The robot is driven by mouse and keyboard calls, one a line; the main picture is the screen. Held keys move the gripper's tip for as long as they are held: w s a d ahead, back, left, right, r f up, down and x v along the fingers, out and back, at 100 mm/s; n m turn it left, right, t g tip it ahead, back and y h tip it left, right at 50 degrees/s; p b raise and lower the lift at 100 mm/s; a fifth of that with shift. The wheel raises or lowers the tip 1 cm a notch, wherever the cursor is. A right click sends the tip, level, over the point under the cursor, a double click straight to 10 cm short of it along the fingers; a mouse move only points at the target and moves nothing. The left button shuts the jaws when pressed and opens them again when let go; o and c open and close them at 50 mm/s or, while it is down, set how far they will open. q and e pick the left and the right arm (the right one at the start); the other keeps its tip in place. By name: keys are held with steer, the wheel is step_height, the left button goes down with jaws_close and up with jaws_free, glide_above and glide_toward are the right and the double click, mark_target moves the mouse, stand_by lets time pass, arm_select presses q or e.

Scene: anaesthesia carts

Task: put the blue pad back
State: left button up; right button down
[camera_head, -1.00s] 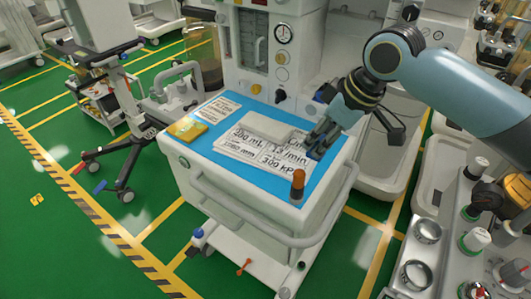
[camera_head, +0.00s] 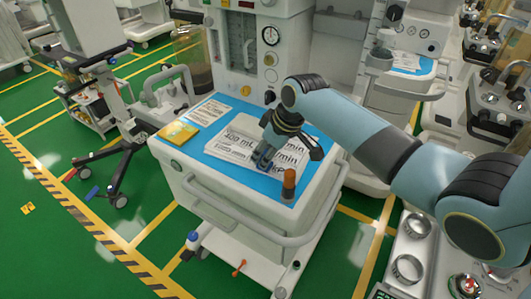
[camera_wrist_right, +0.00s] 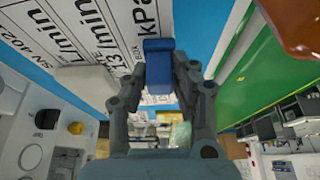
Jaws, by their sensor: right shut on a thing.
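My right gripper (camera_head: 265,160) is over the top of the white cart (camera_head: 232,215), above the printed white sheets. In the right wrist view its fingers (camera_wrist_right: 160,75) are closed around a small blue pad (camera_wrist_right: 158,62). The pad's end sticks out past the fingertips, in front of the printed sheet (camera_wrist_right: 100,30). In the head view the pad is mostly hidden by the fingers. I cannot tell whether the pad touches the sheet. My left gripper is not in view.
The cart has a blue top mat (camera_head: 232,172), a yellow box (camera_head: 178,132) at its left and an orange-brown bottle (camera_head: 289,184) near its front right corner, close to my right gripper. A grey rail (camera_head: 250,234) runs along the front. Green floor lies left.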

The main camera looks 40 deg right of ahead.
steer(key=shift+f, duration=0.1)
steer(key=c, duration=1.1)
jaws_free()
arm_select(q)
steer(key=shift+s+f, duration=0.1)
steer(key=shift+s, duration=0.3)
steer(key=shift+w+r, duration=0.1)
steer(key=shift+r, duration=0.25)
arm_select(e)
steer(key=v, duration=1.2)
